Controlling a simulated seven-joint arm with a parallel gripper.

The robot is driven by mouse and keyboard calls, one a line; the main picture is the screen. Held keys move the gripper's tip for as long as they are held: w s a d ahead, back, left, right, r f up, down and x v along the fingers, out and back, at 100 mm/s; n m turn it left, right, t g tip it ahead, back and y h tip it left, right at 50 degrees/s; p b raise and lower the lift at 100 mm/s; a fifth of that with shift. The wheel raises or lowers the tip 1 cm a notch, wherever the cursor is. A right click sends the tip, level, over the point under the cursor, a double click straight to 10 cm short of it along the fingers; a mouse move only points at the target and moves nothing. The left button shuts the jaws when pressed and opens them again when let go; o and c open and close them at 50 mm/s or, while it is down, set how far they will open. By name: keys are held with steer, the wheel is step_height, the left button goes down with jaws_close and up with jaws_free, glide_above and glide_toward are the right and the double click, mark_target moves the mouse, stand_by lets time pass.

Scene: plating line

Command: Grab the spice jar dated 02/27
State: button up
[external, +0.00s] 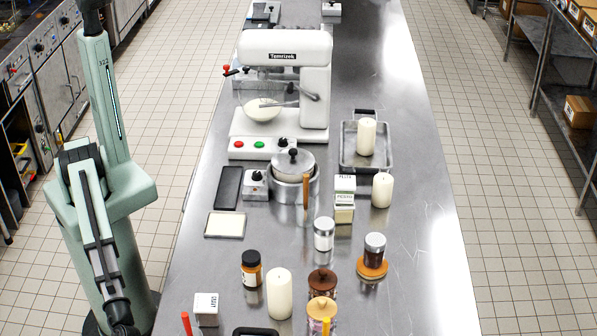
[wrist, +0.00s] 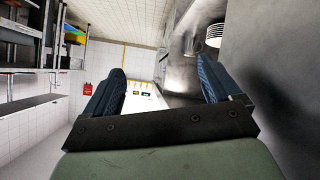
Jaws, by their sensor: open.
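Several jars stand on the steel counter: a brown-orange jar with a black lid (external: 251,270), a clear jar with a pale metal lid (external: 324,235), a dark jar with a metal lid (external: 374,250) on an orange-brown coaster (external: 372,269), a jar with a dark brown knobbed lid (external: 322,283), and a jar with a light wooden lid (external: 321,310). No date is legible on any, so I cannot tell which is 02/27. My gripper (wrist: 162,72) is open and empty in the wrist view, away from the jars. No jar shows between its fingers.
White candles (external: 279,294) (external: 382,190), a white box (external: 207,308), a pot (external: 293,178) and stacked cartons (external: 344,198) surround the jars. A tray (external: 373,160) and a mixer (external: 285,80) stand farther back. The counter's right side (external: 430,260) is clear.

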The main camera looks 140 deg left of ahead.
steer(key=w+d+r+m+t+h, duration=0.1)
steer(key=w+d+r, duration=0.15)
steer(key=r, duration=0.35)
steer(key=w+d+r, duration=0.1)
steer(key=d+r, duration=0.2)
steer(key=r, duration=0.4)
step_height(320, 180, up, 26)
steer(key=n+y, duration=0.1)
steer(key=y, duration=0.6)
glide_above(250, 273)
steer(key=d, duration=0.6)
steer(key=s+a+f+n+g, duration=0.3)
steer(key=s+a+f, duration=0.3)
steer(key=s+a, duration=0.25)
steer(key=shift+y, duration=0.4)
steer(key=x, duration=0.7)
steer(key=shift+w+f, duration=0.25)
steer(key=shift+w, duration=0.1)
